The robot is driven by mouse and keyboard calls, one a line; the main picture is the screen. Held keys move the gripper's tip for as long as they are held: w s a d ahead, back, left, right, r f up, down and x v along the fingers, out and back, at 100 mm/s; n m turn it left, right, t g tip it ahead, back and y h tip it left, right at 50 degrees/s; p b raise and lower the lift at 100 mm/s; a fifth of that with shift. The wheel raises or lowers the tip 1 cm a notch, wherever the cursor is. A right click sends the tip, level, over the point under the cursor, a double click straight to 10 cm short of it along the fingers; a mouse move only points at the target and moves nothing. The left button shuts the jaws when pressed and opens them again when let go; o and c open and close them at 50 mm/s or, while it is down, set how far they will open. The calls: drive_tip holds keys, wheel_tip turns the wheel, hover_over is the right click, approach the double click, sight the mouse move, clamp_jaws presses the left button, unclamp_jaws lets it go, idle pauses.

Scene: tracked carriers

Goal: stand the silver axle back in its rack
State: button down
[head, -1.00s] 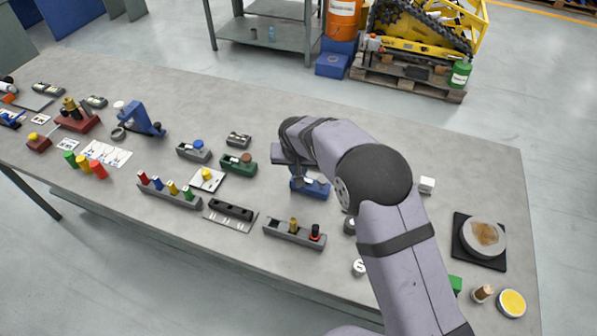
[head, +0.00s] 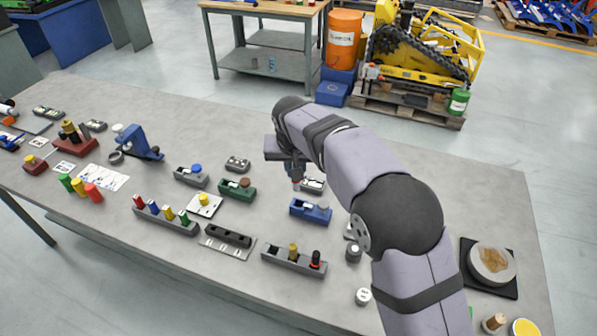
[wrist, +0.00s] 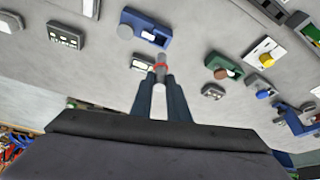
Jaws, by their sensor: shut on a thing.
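My gripper (wrist: 160,82) is shut on the silver axle (wrist: 160,62), a grey cylinder with a red ring, which sticks out past the fingertips in the wrist view. In the head view my gripper (head: 296,178) is behind the blue carrier (head: 311,211), and the axle is mostly hidden or too small to make out. A dark grey rack (head: 278,256) stands near the front edge of the table, nearer than my gripper.
A green carrier (head: 237,190) and a grey carrier (head: 191,177) stand left of my gripper. A rack of coloured pegs (head: 165,216) and a dark block on a plate (head: 229,237) lie left of the dark grey rack.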

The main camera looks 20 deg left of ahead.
drive_tip(key=s+a+r+n+y+b, duration=0.1)
drive_tip(key=s+a+r, duration=0.2)
drive_tip(key=s, duration=0.2)
drive_tip(key=s+a+r+n+b, duration=0.1)
drive_tip(key=s+a+r, duration=0.1)
drive_tip(key=s+a, duration=0.25)
drive_tip(key=s+d+f+m+h, duration=0.1)
drive_tip(key=s+d+f+m, duration=0.1)
drive_tip(key=s+d+f, duration=0.4)
drive_tip(key=shift+s+d+f+b, duration=0.2)
drive_tip(key=shift+s+d+b, duration=0.1)
drive_tip(key=shift+d, duration=0.2)
drive_tip(key=shift+f, duration=0.15)
drive_tip(key=shift+f+b, duration=1.45)
drive_tip(key=shift+f, duration=0.4)
drive_tip(key=shift+f+b, duration=2.1)
idle(1.8)
